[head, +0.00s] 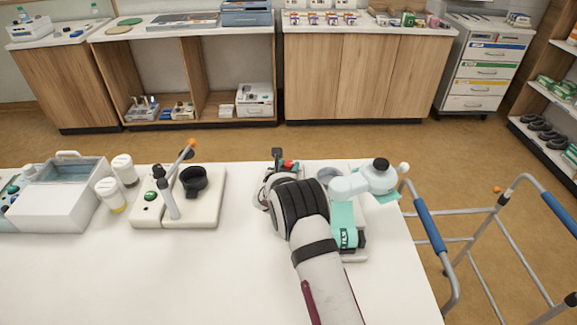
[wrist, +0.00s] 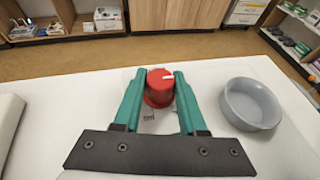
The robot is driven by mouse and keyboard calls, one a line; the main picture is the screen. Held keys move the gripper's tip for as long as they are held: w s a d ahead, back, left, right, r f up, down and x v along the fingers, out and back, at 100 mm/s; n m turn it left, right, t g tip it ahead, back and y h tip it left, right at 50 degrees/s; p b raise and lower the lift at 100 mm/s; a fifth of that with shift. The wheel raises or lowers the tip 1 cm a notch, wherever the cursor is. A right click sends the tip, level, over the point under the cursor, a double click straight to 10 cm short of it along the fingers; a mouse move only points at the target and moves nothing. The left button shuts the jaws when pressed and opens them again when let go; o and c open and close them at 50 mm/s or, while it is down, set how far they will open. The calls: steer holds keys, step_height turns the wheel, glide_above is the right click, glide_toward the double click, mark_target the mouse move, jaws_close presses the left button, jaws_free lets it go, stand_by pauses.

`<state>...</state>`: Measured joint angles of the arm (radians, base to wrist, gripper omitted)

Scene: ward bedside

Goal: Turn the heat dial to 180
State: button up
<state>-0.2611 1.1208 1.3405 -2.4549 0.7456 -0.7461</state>
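The red dial (wrist: 158,90) stands between the two green fingers of my gripper (wrist: 160,76) in the wrist view. The fingers lie against its left and right sides, with no clear gap. A white mark on its top points to the right. A pale panel with small dark print (wrist: 148,116) shows just below the dial; the print is too small to read, and I see no 180 mark. In the head view a bit of the red dial (head: 289,165) shows beyond my dark wrist, which hides most of it and the fingers.
A grey round bowl (wrist: 252,104) stands right of the dial. On the white table (head: 100,270), a pale stand with a black cup holder (head: 194,180), white-lidded bottles (head: 124,170) and a grey-white bin (head: 65,200) stand to the left. A walker (head: 430,225) stands off the right edge.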

jaws_close()
steer(key=shift+m+h, duration=0.3)
steer(key=shift+h, duration=0.1)
steer(key=m+g+h, duration=0.1)
steer(key=m+h, duration=0.2)
steer(key=shift+a+g, duration=0.1)
steer(key=shift+g, duration=0.3)
steer(key=shift+m+g+h, duration=0.7)
steer(key=shift+m+h, duration=0.6)
steer(key=o, duration=0.8)
jaws_free()
